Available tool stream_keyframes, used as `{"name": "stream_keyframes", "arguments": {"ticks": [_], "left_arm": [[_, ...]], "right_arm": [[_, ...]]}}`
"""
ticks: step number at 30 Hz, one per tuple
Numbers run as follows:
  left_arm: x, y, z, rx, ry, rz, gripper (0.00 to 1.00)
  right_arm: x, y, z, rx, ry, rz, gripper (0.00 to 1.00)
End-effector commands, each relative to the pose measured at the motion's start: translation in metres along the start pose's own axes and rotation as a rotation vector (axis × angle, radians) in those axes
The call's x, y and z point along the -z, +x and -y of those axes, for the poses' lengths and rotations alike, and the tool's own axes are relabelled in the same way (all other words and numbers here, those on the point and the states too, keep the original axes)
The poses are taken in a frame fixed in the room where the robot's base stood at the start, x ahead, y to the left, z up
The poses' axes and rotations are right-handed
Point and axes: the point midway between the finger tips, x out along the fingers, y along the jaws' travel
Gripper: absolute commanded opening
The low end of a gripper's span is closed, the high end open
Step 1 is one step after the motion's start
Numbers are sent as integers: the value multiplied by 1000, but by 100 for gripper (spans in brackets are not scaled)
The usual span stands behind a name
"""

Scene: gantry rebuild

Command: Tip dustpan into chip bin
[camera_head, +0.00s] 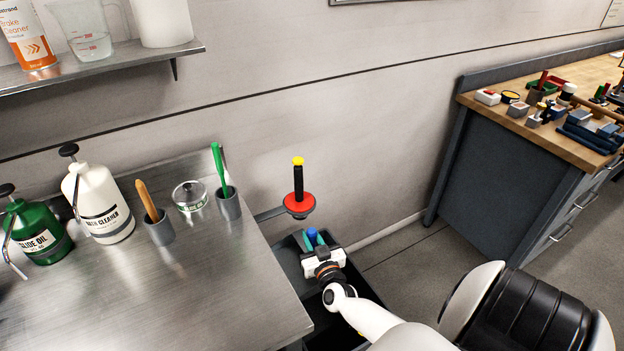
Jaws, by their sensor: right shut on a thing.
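My right gripper (313,242) reaches in from the lower right, with teal fingertips shut on a small blue piece (312,232). The blue piece looks like part of the dustpan's handle; the pan itself cannot be made out. The dark open-topped chip bin (288,252) stands on the floor beside the steel bench. My gripper is over the bin's opening and covers much of it. The bin's contents, and how deep the gripper sits, cannot be told. My left gripper is out of view.
The steel bench (225,290) holds oil and cleaner cans, cups with a brush and a green tool, and a jar. A red disc with a black post (298,190) juts out just behind the bin. A wooden-topped workbench (590,68) stands right; floor between is clear.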

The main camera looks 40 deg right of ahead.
Motion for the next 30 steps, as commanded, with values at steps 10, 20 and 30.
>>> {"name": "stream_keyframes", "arguments": {"ticks": [10, 20, 30], "left_arm": [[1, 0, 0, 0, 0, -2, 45], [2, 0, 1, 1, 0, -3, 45], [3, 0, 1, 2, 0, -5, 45]], "right_arm": [[-2, 1, 0, 1, -2, 6, 0], [-4, 1, 0, 0, -3, 6, 0], [-2, 1, 0, 1, -3, 7, 0]]}}
